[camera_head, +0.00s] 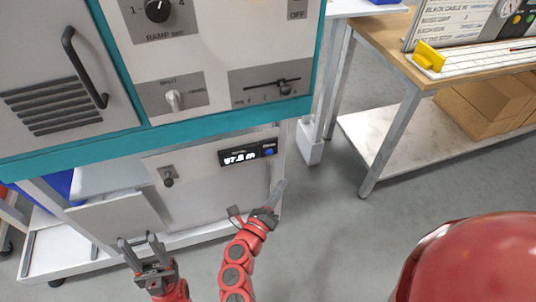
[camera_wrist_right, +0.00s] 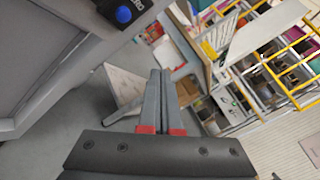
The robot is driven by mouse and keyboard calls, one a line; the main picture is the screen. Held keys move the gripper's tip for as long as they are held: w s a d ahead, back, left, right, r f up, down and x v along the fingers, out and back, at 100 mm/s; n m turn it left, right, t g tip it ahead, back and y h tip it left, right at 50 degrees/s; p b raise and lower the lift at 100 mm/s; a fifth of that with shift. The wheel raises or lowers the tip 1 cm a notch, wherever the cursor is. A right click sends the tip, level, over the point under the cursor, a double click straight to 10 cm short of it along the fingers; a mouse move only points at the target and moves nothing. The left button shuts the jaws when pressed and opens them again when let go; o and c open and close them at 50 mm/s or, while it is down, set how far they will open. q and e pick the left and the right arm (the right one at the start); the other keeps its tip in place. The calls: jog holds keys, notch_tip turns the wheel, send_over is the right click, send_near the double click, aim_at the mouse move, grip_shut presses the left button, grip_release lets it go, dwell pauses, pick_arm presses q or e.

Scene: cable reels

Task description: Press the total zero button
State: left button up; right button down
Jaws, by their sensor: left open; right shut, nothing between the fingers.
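The black counter panel (camera_head: 247,152) on the lower front of the machine has a lit white readout and a round blue button (camera_head: 269,151) at its right end. In the right wrist view the blue button (camera_wrist_right: 124,14) shows at the top left, above and left of the fingers. My right gripper (camera_head: 279,187) is shut and empty, below the blue button and apart from it in the picture. Its two fingers (camera_wrist_right: 161,76) lie together in the wrist view. My left gripper (camera_head: 140,244) is open and empty, low in front of the machine.
The teal-framed machine has a ramp knob (camera_head: 157,10), a white switch (camera_head: 173,99), a slider (camera_head: 285,88) and a black door handle (camera_head: 84,66). A small black knob (camera_head: 168,177) sits left of the counter.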

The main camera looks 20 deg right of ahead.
aim_at(269, 152)
jog(key=w+b, duration=0.1)
jog(key=w, duration=0.7)
jog(key=shift+w, duration=0.4)
jog(key=shift+a+r, duration=0.1)
dwell(1.9)
jog(key=shift+w+b, duration=0.4)
jog(key=shift+b, duration=0.2)
